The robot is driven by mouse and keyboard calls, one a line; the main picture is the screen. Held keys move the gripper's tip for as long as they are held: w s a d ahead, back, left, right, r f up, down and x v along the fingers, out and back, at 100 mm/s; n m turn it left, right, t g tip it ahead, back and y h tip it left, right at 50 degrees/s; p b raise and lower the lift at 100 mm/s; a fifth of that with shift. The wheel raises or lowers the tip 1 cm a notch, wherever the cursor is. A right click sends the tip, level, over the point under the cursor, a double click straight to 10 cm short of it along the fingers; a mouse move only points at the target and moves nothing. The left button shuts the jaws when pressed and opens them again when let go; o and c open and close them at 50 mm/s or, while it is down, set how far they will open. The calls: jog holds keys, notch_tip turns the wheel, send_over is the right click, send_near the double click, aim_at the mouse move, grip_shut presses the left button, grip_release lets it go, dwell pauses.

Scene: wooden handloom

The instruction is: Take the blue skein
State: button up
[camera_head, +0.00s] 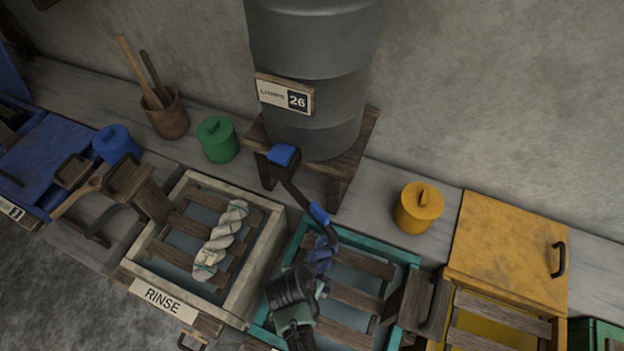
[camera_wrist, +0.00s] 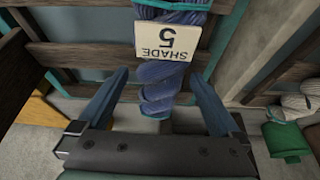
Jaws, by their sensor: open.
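The blue skein (camera_wrist: 168,82) is twisted, tied with teal bands, and carries a paper tag (camera_wrist: 168,40) reading "SHADE 5". It lies on the wooden slats of the teal-framed vat (camera_head: 404,262). My gripper (camera_wrist: 158,77) is open, with one blue finger on each side of the skein's near end; I cannot tell how deep the fingers reach. In the head view my gripper (camera_head: 322,258) is over the left part of the teal vat, where my arm mostly hides the skein.
A white skein (camera_head: 221,240) lies on the slats of the RINSE vat (camera_head: 257,289) to the left. A grey drum (camera_head: 315,95) with a blue-handled spout stands behind. A yellow jar (camera_head: 419,208) and yellow vat lid (camera_head: 508,250) are to the right. A green jar (camera_head: 217,139) is at the back.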

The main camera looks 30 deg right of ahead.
jog(key=c, duration=1.5)
jog(key=shift+r, duration=0.1)
